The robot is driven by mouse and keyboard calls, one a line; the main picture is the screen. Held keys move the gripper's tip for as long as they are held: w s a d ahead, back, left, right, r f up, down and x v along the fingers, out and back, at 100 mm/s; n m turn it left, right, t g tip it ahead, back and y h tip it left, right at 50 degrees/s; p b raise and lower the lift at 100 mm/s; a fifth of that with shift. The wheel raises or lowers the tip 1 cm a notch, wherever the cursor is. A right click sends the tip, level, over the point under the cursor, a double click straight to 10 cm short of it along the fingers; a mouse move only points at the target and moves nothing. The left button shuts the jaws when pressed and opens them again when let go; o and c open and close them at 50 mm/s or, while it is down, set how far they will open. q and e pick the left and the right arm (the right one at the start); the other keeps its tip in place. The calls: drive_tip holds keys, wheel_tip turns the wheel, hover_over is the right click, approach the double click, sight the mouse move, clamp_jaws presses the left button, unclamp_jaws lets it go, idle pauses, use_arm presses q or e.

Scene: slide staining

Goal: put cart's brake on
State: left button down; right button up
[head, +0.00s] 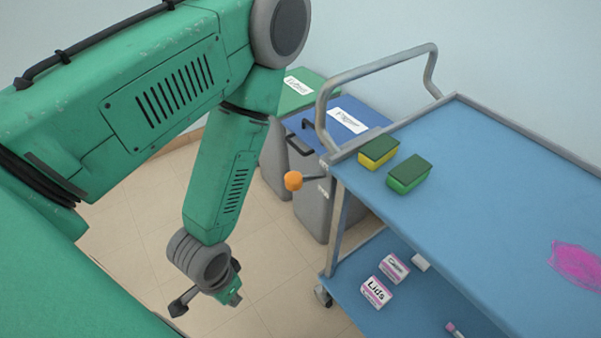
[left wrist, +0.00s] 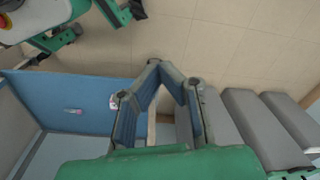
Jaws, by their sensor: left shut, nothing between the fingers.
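The cart (head: 480,190) has a blue top shelf, a grey rail and a blue lower shelf. A brake lever with an orange knob (head: 293,181) sticks out from its near left corner post. My left gripper (head: 179,307) is low over the floor, left of the cart, below and left of the knob and apart from it. In the left wrist view its fingers (left wrist: 154,66) meet at the tips, empty. The cart's blue shelf (left wrist: 85,92) shows at left there; I cannot make out the knob in that view. My right gripper is not in view.
A blue-lidded bin (head: 345,118) and a green-lidded bin (head: 299,92) stand behind the lever. Floor beside the cart is clear.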

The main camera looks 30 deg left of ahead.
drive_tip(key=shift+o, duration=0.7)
use_arm(q)
wheel_tip(320, 180, up, 25)
drive_tip(key=n+h+p, duration=0.3)
drive_tip(key=n+p, duration=1.3)
drive_tip(key=n, duration=0.6)
hover_over(290, 173)
drive_tip(key=a, duration=0.2)
drive_tip(key=shift+s+d+b, duration=0.2)
drive_tip(key=shift+s+b, duration=0.1)
drive_tip(key=shift+s, duration=0.05)
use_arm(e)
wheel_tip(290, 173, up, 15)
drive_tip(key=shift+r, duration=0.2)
use_arm(q)
drive_tip(key=shift+f, duration=0.15)
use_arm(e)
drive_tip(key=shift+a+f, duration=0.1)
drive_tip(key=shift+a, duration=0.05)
use_arm(q)
drive_tip(key=b+x, duration=0.6)
drive_tip(key=b, duration=0.1)
drive_tip(key=shift+f, duration=0.4)
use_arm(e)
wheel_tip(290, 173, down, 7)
use_arm(q)
drive_tip(key=shift+w, duration=0.1)
